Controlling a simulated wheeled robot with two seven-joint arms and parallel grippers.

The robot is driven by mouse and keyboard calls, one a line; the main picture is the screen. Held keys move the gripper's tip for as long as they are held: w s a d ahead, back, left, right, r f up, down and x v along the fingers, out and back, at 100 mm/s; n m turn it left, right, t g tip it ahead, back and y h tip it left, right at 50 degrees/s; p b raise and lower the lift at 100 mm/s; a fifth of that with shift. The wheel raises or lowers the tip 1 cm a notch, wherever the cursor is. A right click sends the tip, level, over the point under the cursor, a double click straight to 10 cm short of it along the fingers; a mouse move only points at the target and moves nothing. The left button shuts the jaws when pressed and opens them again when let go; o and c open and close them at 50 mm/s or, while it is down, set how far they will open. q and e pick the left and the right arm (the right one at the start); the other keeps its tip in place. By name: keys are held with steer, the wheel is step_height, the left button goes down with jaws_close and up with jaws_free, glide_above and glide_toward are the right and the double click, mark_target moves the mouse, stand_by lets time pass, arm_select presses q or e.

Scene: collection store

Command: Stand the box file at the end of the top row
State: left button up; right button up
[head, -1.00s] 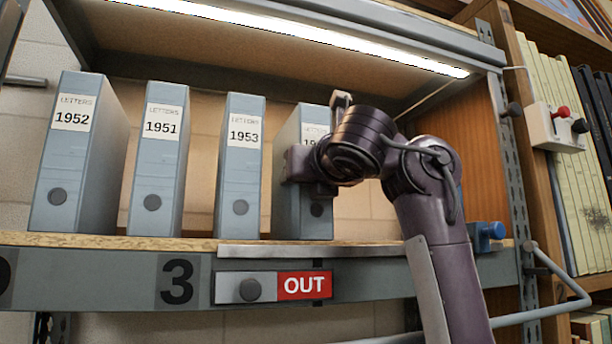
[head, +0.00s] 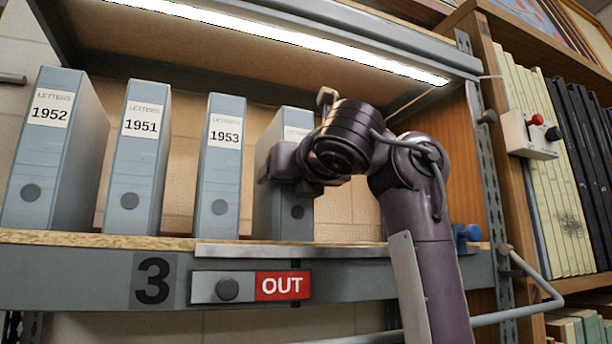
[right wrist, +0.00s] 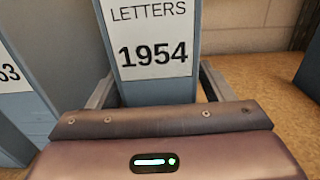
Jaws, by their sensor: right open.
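The blue-grey box file labelled LETTERS 1954 (head: 297,218) stands upright on the shelf board at the right end of the row. In the right wrist view its front label (right wrist: 153,40) faces me. My right gripper (head: 290,165) is in front of this file and hides part of its label and front. In the right wrist view its open fingers (right wrist: 157,88) lie one on each side of the file, and I cannot tell any contact. To the left stand box files 1952 (head: 45,165), 1951 (head: 134,170) and 1953 (head: 220,175). My left gripper is not in view.
The shelf edge carries a 3 plate (head: 152,281) and a red OUT sign (head: 283,285). A blue fitting (head: 467,234) sits at the shelf's right end, near the upright (head: 485,180). A lit strip (head: 290,40) runs above. Bare board lies right of the 1954 file.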

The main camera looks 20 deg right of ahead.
steer(key=s+b, duration=0.7)
steer(key=s, duration=0.3)
steer(key=shift+s+d, duration=0.15)
steer(key=shift+s, duration=0.1)
